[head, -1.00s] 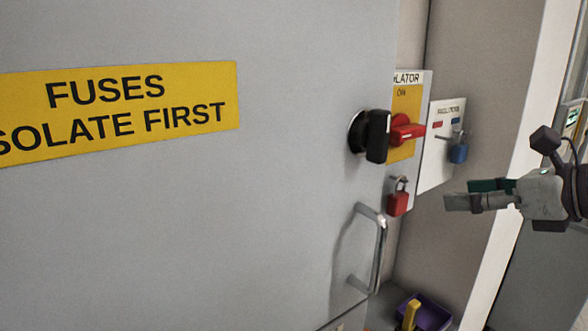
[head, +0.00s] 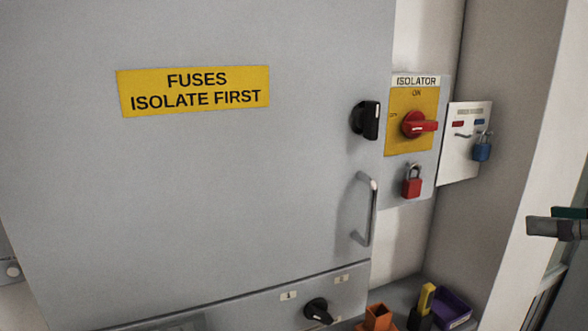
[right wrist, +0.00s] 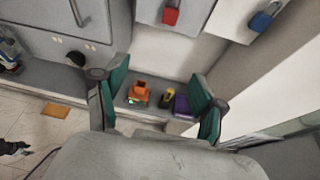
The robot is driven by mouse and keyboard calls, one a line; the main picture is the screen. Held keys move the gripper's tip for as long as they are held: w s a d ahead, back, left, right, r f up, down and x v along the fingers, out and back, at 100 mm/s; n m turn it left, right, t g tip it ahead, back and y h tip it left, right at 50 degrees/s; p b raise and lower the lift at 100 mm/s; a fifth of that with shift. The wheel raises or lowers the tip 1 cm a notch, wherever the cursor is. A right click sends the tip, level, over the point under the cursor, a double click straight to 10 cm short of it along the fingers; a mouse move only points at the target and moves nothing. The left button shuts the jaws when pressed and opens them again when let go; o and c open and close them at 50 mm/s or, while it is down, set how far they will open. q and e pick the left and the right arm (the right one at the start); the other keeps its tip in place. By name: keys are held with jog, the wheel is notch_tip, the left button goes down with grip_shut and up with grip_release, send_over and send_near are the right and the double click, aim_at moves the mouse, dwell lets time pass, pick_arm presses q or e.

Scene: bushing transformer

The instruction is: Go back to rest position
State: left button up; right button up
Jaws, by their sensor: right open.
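My right gripper (head: 560,224) shows only in part at the right edge of the head view, clear of the cabinet and the panels. In the right wrist view its two green-padded fingers (right wrist: 158,105) stand wide apart with nothing between them but the background shelf. It touches nothing that I can see. My left gripper is not in view.
A grey cabinet door (head: 200,190) with a handle (head: 366,210) and black knob (head: 366,120) fills the left. Right of it are a red isolator switch (head: 418,125), red padlock (head: 412,182) and blue padlock (head: 482,148). Orange (head: 378,318) and purple (head: 452,308) containers sit low on a shelf.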

jog(key=w+d+f+m+t+y, duration=0.1)
jog(key=w+f+m+t+y, duration=0.15)
jog(key=w+f+m, duration=0.6)
jog(key=w+d+f+m+t+y, duration=0.1)
jog(key=w+f+m+y, duration=0.4)
jog(key=f, duration=0.7)
notch_tip(320, 180, down, 30)
jog(key=s+d+m+h, duration=0.2)
jog(key=d+m+h, duration=0.1)
jog(key=m+h, duration=1)
jog(key=s+a+f+m+g+h, duration=0.1)
jog(key=s+a+f+m+g, duration=0.25)
jog(key=s+f, duration=0.75)
jog(key=s+a+f+m+g, duration=0.25)
jog(key=s+f+m, duration=0.35)
jog(key=f, duration=0.9)
jog(key=s+a+f+g, duration=0.3)
jog(key=s+f, duration=0.1)
jog(key=s, duration=0.6)
jog(key=s+a+f+m+g, duration=0.1)
jog(key=s+a+f, duration=0.3)
jog(key=s, duration=0.6)
jog(key=s+a+f+m+g, duration=0.1)
jog(key=s+a+f+g, duration=0.3)
jog(key=s, duration=0.6)
jog(key=shift+s+a+f+g, duration=0.15)
jog(key=shift+a+f+g, duration=0.1)
jog(key=shift+g, duration=0.1)
